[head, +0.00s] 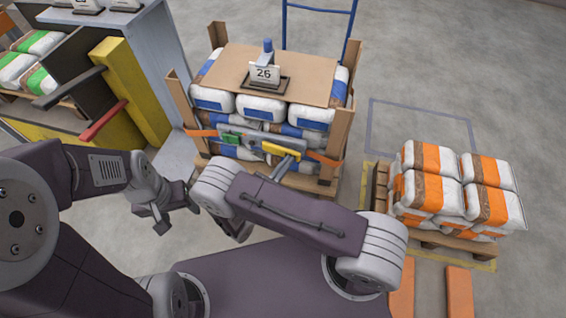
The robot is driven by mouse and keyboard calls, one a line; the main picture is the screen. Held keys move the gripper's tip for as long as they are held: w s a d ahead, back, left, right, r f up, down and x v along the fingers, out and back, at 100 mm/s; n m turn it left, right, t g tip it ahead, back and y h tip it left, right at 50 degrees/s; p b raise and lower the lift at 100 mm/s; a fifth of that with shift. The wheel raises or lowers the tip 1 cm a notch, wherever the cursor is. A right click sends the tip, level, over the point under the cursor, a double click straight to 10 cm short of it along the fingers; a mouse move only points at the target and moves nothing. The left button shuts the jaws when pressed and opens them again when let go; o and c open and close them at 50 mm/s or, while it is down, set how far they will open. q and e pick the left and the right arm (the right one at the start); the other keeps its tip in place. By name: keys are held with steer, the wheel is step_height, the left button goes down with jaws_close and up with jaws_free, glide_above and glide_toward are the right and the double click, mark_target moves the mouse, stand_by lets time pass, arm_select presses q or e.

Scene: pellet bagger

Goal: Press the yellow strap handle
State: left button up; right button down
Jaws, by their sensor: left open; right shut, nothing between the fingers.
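The yellow strap handle (280,150) sits on a grey strapping tool on the front of the strapped stack, beside a green part (230,139). An orange strap (324,159) runs out from both sides of the tool. My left gripper (177,212) is open and empty, lower left of the handle and apart from it. My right gripper (240,233) is shut and empty below the handle, partly hidden by my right arm. Neither gripper appears to touch the handle.
The strapped stack of white and blue bags (264,112) has brown corner boards and a cardboard top with a "26" sign (265,75). A grey and yellow machine with a red lever (104,121) stands left. Orange and white bags (433,190) sit on a pallet right.

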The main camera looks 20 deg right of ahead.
arm_select(q)
steer(key=shift+r, duration=0.4)
arm_select(e)
steer(key=shift+w+d+r, duration=0.1)
steer(key=shift+w+d, duration=0.2)
steer(key=shift+d, duration=0.3)
arm_select(q)
steer(key=shift+s+p, duration=0.1)
steer(key=shift+p, duration=0.2)
arm_select(e)
steer(key=shift+d, duration=0.15)
